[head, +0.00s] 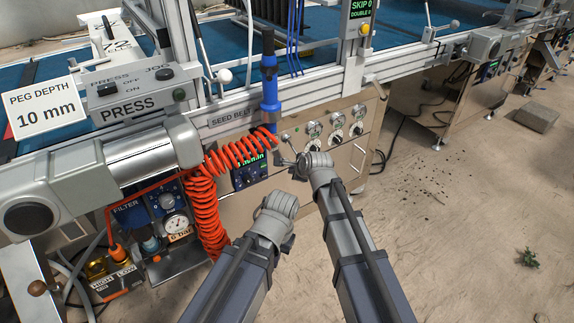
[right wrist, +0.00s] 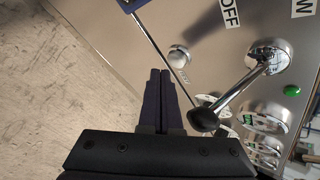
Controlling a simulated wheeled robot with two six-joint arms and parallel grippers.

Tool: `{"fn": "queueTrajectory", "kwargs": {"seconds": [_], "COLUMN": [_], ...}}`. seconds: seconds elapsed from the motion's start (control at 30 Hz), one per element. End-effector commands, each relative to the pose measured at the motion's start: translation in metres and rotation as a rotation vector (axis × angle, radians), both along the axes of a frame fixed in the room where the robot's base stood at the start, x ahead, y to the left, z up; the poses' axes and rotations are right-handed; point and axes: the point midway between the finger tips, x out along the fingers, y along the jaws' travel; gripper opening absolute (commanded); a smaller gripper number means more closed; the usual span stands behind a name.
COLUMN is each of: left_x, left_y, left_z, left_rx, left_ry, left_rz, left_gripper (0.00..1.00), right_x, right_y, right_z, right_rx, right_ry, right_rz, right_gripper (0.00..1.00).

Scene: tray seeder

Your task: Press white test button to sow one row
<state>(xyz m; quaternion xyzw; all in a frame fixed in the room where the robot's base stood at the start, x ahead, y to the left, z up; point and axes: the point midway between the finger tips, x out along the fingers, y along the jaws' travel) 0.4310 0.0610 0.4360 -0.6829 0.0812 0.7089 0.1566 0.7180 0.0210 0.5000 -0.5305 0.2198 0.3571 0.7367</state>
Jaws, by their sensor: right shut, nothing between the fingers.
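The round pale test button (right wrist: 179,56) sits on the steel panel (right wrist: 225,65) in the right wrist view, with a small label beside it too blurred to read. My right gripper (right wrist: 160,72) is shut and empty. Its dark fingertips are just short of the button in the picture, slightly to its left; I cannot tell whether they touch. In the head view, my right gripper (head: 283,158) is in front of the seeder's control panel. My left gripper (head: 289,243) is lower, in front of the machine; its fingers are mostly hidden behind its wrist.
A toggle lever with a black tip (right wrist: 204,120) stands out near my right fingers. An orange coiled hose (head: 205,205) hangs left of my grippers, and a blue tool (head: 269,85) hangs above. Several dials (head: 335,122) line the panel. The floor (head: 455,220) at right is mostly open.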

Motion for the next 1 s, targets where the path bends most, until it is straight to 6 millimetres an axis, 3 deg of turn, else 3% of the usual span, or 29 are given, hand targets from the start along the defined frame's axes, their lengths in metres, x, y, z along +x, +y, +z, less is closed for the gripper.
{"fn": "queueTrajectory", "kwargs": {"seconds": [1.0], "left_x": [0.0], "left_y": [0.0], "left_z": [0.0002], "left_rx": [0.0], "left_ry": [0.0], "left_rz": [0.0], "left_gripper": [0.0], "right_x": [0.0078], "right_y": [0.0056], "right_z": [0.0002], "right_rx": [0.0], "right_ry": [0.0], "right_rz": [0.0], "right_gripper": [0.0]}}
